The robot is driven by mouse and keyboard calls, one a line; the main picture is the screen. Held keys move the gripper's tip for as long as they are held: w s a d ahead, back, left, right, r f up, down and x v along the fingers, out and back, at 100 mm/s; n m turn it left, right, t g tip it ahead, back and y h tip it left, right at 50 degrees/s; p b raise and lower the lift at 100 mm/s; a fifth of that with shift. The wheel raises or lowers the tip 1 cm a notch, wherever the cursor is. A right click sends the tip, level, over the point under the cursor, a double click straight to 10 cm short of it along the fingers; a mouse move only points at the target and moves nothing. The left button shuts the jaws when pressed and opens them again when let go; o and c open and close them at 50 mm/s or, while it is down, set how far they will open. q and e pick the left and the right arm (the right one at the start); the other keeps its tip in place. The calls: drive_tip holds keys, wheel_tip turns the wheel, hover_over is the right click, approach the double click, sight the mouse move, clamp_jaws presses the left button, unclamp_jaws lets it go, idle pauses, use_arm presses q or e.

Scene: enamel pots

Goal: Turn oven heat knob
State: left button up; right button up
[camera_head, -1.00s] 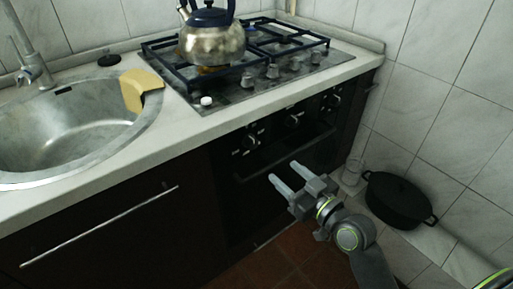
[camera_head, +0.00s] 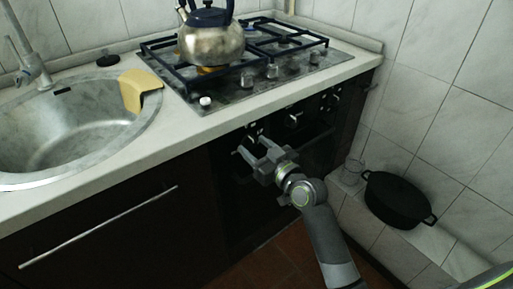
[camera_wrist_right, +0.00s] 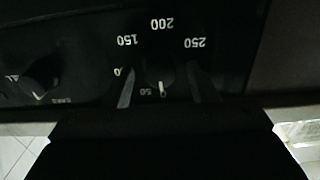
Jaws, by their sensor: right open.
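The oven heat knob (camera_wrist_right: 160,76) is dark, with a white mark pointing down in the right wrist view, beside the 50. The numbers around it appear upside down. My right gripper (camera_wrist_right: 161,86) is open, with one finger on each side of this knob; I cannot tell if they touch it. In the head view, my right gripper (camera_head: 252,146) is at the leftmost knob of the black oven front (camera_head: 270,145) and partly hides it. My left gripper is not in view.
Another knob (camera_wrist_right: 40,80) is beside the heat knob in the right wrist view. A kettle (camera_head: 211,43) stands on the gas hob (camera_head: 240,92) above. A sink (camera_head: 80,125) with a yellow cloth (camera_head: 138,90) is at left. A black pot (camera_head: 397,200) and a glass jar (camera_head: 352,170) are at right.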

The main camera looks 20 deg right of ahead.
drive_tip(key=shift+c, duration=0.3)
drive_tip(key=c, duration=0.9)
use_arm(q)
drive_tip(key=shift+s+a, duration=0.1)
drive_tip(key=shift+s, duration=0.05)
use_arm(e)
drive_tip(key=shift+m+p, duration=0.5)
drive_tip(key=shift+m, duration=0.5)
drive_tip(key=m+p, duration=0.1)
drive_tip(key=m, duration=0.1)
drive_tip(key=shift+m+p, duration=0.3)
drive_tip(key=shift+p, duration=0.1)
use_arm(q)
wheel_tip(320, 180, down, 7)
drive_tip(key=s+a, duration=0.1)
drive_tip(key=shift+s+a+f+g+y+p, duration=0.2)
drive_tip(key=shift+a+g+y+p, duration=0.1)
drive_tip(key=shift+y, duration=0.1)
use_arm(e)
drive_tip(key=shift+m, duration=0.7)
